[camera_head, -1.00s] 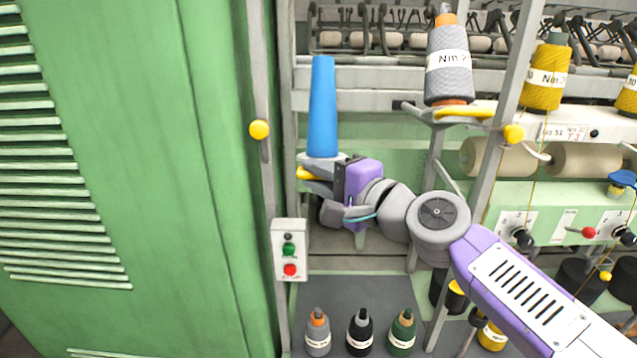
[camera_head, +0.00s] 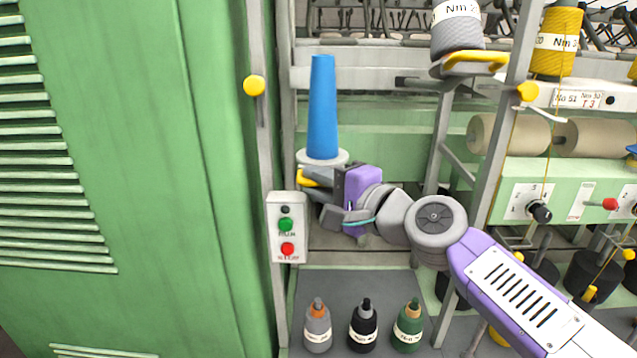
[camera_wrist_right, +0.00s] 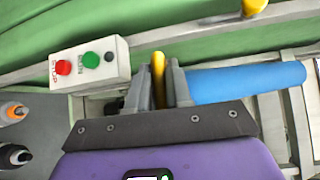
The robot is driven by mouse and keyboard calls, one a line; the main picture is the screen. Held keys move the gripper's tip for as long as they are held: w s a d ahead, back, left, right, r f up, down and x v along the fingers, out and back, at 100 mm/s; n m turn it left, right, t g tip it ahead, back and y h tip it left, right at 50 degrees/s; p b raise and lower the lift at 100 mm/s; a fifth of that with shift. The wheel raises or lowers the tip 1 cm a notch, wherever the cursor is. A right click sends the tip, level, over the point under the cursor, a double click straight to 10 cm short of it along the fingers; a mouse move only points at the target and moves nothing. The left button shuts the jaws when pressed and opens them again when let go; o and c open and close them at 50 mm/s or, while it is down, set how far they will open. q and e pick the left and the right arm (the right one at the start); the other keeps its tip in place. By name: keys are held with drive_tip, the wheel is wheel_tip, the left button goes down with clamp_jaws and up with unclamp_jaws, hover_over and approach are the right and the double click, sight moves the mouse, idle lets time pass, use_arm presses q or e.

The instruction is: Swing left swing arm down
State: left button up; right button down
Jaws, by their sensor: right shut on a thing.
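The left swing arm holds a tall blue cone (camera_head: 322,105) on a pale round disc (camera_head: 323,158), with a yellow handle (camera_head: 307,178) just below. My right gripper (camera_head: 318,182) is at that handle, under the disc. In the right wrist view, my right gripper (camera_wrist_right: 160,88) has its two fingers on either side of the yellow handle (camera_wrist_right: 158,72), shut on it. The blue cone (camera_wrist_right: 245,82) lies to the right there. The cone looks nearly upright in the head view. My left gripper is not in view.
A control box (camera_head: 287,227) with green and red buttons is close on the left, beside a post and green cabinet (camera_head: 140,170). Another swing arm with a grey cone (camera_head: 457,30) is at upper right.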

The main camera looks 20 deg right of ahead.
drive_tip(key=shift+w+f, duration=0.1)
drive_tip(key=shift+f, duration=0.2)
drive_tip(key=c, duration=1.2)
unclamp_jaws()
drive_tip(key=shift+o, duration=0.2)
drive_tip(key=v, duration=0.7)
drive_tip(key=shift+s+d, duration=0.2)
drive_tip(key=shift+s, duration=0.05)
